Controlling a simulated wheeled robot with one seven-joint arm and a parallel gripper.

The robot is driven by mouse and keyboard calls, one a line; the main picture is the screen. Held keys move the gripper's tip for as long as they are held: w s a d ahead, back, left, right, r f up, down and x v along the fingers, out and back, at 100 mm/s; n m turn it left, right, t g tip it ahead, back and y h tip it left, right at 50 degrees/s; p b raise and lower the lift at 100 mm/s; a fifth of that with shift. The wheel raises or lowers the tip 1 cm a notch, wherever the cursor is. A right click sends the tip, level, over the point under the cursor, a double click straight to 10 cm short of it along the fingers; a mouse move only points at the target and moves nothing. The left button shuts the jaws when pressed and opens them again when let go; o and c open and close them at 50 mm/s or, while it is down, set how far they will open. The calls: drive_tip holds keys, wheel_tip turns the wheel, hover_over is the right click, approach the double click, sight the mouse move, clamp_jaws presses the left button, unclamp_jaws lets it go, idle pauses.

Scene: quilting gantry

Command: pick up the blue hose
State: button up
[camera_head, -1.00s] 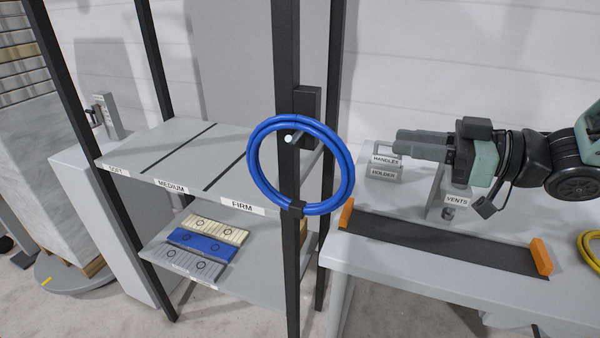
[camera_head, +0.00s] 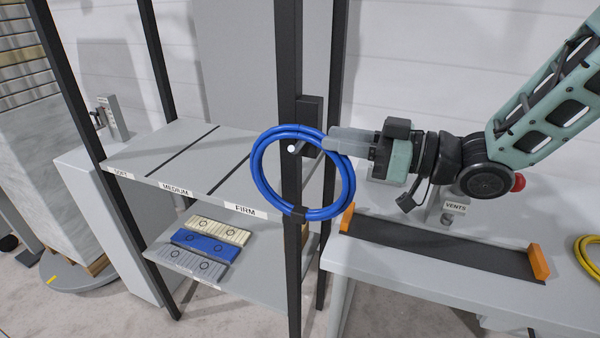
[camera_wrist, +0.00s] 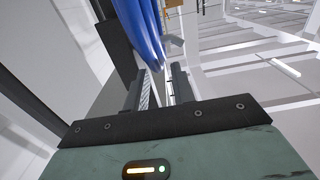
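The blue hose (camera_head: 257,190) is a coil hanging on a light-tipped peg on the dark front post of the rack, with a dark clip or tie at its bottom. My gripper (camera_head: 331,142) comes from the right at the coil's upper right, and its grey fingers cover a short piece of the hose there. In the wrist view, the blue hose (camera_wrist: 143,28) runs down to the fingertips of my gripper (camera_wrist: 160,78). The fingers stand apart with a gap between them. I cannot tell whether they touch the hose.
The rack post (camera_head: 291,250) and its dark bracket (camera_head: 309,108) stand close beside the fingers. The rack's upper shelf (camera_head: 170,150) is empty; pads (camera_head: 205,241) lie below. The grey table (camera_head: 400,262) at right holds a black strip with orange ends and a yellow hose (camera_head: 585,255).

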sight(313, 134)
drive_tip(key=p+x, duration=0.1)
drive_tip(key=x, duration=0.1)
drive_tip(key=p+x, duration=0.1)
drive_tip(key=x, duration=0.2)
drive_tip(key=shift+w+a+f, duration=0.1)
drive_tip(key=shift+f, duration=0.1)
drive_tip(key=shift+c, duration=0.3)
clamp_jaws()
drive_tip(key=shift+r, duration=0.15)
drive_tip(key=shift+r+b, duration=0.55)
drive_tip(key=shift+r, duration=1.1)
drive_tip(key=s+a+b, duration=0.3)
drive_tip(key=s, duration=0.5)
drive_tip(key=s+a+b, duration=0.3)
drive_tip(key=s, duration=0.6)
drive_tip(key=shift+b, duration=0.35)
